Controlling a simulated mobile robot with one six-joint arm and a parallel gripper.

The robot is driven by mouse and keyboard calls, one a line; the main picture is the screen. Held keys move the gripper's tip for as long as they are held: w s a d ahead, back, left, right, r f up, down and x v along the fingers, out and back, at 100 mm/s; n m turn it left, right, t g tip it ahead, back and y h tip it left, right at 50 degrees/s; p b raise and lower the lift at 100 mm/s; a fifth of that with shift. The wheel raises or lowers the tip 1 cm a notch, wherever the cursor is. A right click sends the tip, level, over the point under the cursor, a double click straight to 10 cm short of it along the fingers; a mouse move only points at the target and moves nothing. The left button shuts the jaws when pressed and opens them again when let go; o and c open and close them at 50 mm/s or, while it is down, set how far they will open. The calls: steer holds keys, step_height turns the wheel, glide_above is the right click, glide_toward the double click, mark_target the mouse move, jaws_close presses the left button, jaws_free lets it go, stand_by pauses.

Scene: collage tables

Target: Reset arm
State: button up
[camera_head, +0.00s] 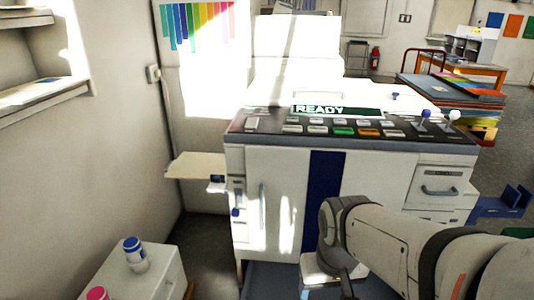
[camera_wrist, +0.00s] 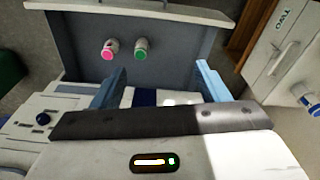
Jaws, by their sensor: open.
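My gripper (camera_wrist: 158,86) shows in the wrist view as two blue fingers spread wide apart. Nothing is between them. Beyond the fingers, a pink-capped bottle (camera_wrist: 110,48) and a green-capped bottle (camera_wrist: 141,48) are side by side at a grey panel, apart from the fingers. In the head view my arm reaches in from the lower right and bends down in front of the large white machine (camera_head: 277,195).
The machine's display (camera_head: 337,110) reads READY. At lower left, a white cabinet (camera_head: 165,280) holds a blue-capped bottle (camera_head: 136,254) and a pink-capped one (camera_head: 97,294). The wrist view shows a cabinet marked TWO (camera_wrist: 285,50). Dark floor (camera_head: 205,238) is clear between cabinet and machine.

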step_height(320, 180, up, 23)
steer(key=t+p, duration=0.1)
steer(key=p, duration=1.8)
steer(key=shift+r, duration=0.15)
